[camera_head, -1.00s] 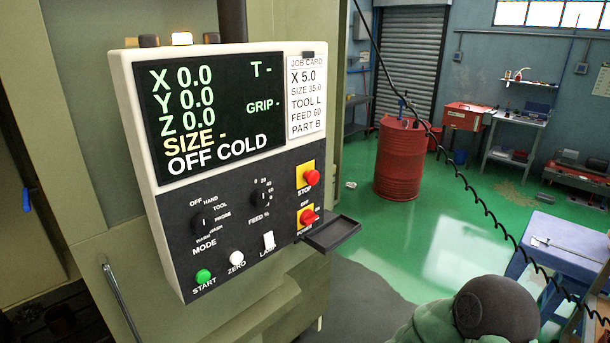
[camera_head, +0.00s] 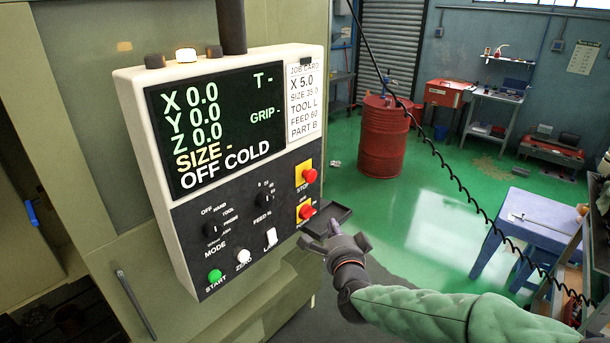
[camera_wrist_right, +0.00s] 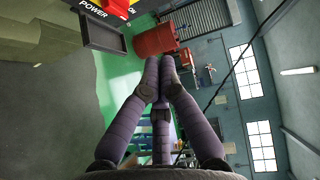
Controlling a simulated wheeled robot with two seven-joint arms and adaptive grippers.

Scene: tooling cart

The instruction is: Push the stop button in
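The stop button (camera_head: 310,176) is a red knob on a yellow plate, labelled STOP, at the right edge of the control panel (camera_head: 130,120) in the head view. I cannot tell how deep it sits. My right gripper (camera_head: 333,226) is below and to the right of it, apart from it, close to the small dark tray. In the right wrist view the fingers of the right gripper (camera_wrist_right: 160,62) come together at the tips with nothing between them. The stop button does not show in the wrist view. My left gripper is out of view.
The red power switch (camera_head: 305,212) sits on a yellow plate just below the stop button; its corner also shows in the wrist view (camera_wrist_right: 118,7). The dark tray (camera_head: 328,218) juts out beneath. A red drum (camera_head: 383,140) and blue table (camera_head: 530,230) stand farther off.

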